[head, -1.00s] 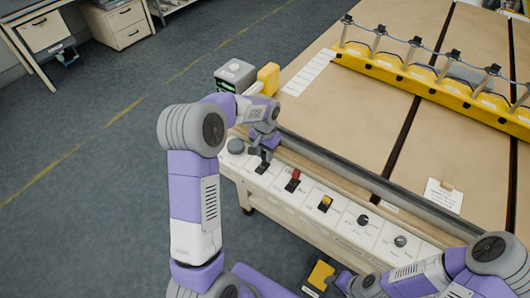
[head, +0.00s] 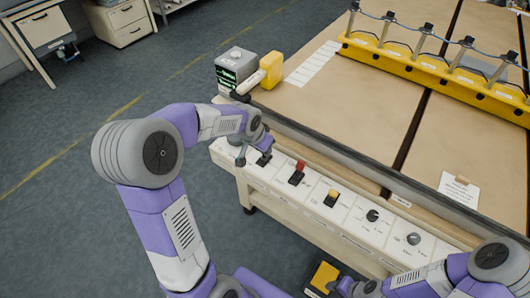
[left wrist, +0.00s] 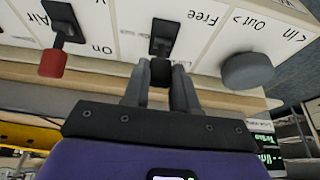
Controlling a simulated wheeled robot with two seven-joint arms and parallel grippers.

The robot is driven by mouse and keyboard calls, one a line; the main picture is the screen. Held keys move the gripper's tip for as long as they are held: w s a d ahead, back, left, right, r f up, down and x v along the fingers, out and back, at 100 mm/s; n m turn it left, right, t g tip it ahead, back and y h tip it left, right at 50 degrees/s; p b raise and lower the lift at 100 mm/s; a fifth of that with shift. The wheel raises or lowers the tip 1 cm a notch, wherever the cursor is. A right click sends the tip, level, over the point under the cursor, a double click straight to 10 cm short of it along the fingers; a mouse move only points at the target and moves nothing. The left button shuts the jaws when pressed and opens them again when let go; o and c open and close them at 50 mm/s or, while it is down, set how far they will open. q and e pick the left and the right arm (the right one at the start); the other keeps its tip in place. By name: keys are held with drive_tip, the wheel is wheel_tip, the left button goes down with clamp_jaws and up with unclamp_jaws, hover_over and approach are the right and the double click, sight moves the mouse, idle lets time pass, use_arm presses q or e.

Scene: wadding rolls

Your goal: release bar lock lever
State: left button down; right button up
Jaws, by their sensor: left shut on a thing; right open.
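The bar lock lever is a small black lever on a black plate (left wrist: 163,38) beside the printed word "Free" in the left wrist view. In the head view its black plate (head: 264,160) is near the left end of the white control panel (head: 347,218). My left gripper (left wrist: 160,82) is shut on the lever's black knob (left wrist: 161,72), with a finger on each side. In the head view my left gripper (head: 264,146) partly hides the lever. My right gripper (head: 338,287) is open, low at the bottom of the head view and away from the panel.
A red-tipped lever (head: 299,169), a yellow-tipped lever (head: 332,196) and dark knobs (head: 372,215) sit along the panel. A grey round knob (left wrist: 247,70) flanks the lever. A grey box with a green display (head: 236,70) and a yellow bar (head: 430,65) are on the table.

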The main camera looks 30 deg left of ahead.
use_arm(q)
drive_tip(key=shift+s+f+t+b, duration=0.2)
drive_tip(key=shift+s+t+b, duration=0.3)
drive_tip(key=shift+t+b, duration=0.5)
drive_tip(key=shift+s+f+t+b, duration=0.15)
drive_tip(key=shift+s+t+b, duration=0.45)
drive_tip(key=shift+b, duration=0.6)
use_arm(e)
drive_tip(key=shift+f, duration=2.7)
use_arm(q)
drive_tip(key=shift+w, duration=0.15)
drive_tip(key=c, duration=0.9)
unclamp_jaws()
drive_tip(key=shift+r, duration=0.1)
drive_tip(key=p+v, duration=0.2)
drive_tip(key=v, duration=0.5)
drive_tip(key=shift+s+a+r+p, duration=0.15)
drive_tip(key=shift+s+p, duration=0.1)
drive_tip(key=shift+p, duration=0.1)
use_arm(e)
wheel_tip(320, 180, up, 3)
drive_tip(key=shift+f, duration=0.2)
